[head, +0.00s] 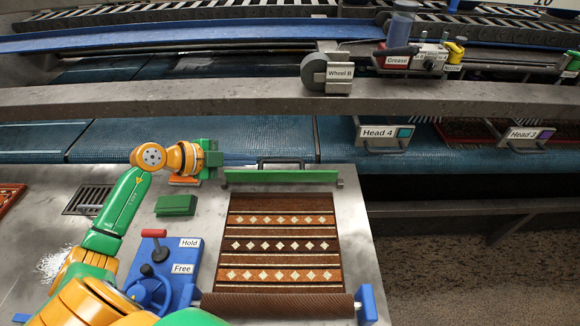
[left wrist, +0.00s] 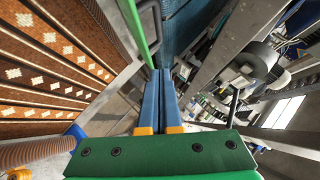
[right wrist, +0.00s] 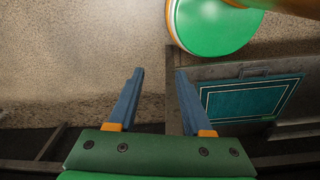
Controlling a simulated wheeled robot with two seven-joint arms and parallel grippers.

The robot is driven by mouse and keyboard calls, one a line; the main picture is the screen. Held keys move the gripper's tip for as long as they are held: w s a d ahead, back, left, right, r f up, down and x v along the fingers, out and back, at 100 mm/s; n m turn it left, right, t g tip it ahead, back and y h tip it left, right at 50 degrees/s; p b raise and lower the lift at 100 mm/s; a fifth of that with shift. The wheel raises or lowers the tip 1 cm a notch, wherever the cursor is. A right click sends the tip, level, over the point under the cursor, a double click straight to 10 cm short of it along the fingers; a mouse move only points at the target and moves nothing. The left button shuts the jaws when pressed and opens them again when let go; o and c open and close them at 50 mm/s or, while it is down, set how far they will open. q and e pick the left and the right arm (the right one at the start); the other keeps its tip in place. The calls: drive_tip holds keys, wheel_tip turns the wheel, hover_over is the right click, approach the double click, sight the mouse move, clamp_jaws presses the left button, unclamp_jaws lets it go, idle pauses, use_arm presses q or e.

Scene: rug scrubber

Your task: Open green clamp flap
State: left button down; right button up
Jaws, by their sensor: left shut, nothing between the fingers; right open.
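The green clamp flap (head: 281,176) is a long bar lying across the far end of the patterned rug (head: 278,262). A dark handle (head: 281,161) stands along its far side. The flap also shows at the top of the left wrist view (left wrist: 134,22). My left gripper (head: 240,163) is just left of the handle, fingers pointing right toward it. Its blue fingers (left wrist: 160,72) are shut together and empty, with their tips near the flap and handle; I cannot tell whether they touch. My right gripper (right wrist: 159,72) is open and empty, outside the head view.
A blue control panel (head: 170,268) with a red-topped lever and Hold and Free labels stands left of the rug. A green block (head: 176,205) lies on the metal table (head: 350,190). A grey rail (head: 200,101) crosses behind. Speckled floor (head: 480,270) is open at right.

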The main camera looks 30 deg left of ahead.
use_arm(q)
wheel_tip(320, 180, down, 2)
drive_tip(key=w+f+b, duration=0.1)
drive_tip(key=w+b, duration=0.1)
drive_tip(key=b, duration=0.9)
approach(285, 161)
drive_tip(key=x, duration=0.5)
drive_tip(key=shift+d+f, duration=0.15)
drive_tip(key=shift+d, duration=0.25)
drive_tip(key=shift+w+a+f+b, duration=0.2)
drive_tip(key=shift+w+a+b, duration=0.05)
drive_tip(key=shift+a+b, duration=0.05)
drive_tip(key=shift+r, duration=0.15)
use_arm(e)
wheel_tip(285, 161, down, 12)
drive_tip(key=a, duration=0.1)
drive_tip(key=shift+a, duration=0.15)
drive_tip(key=shift+r, duration=0.1)
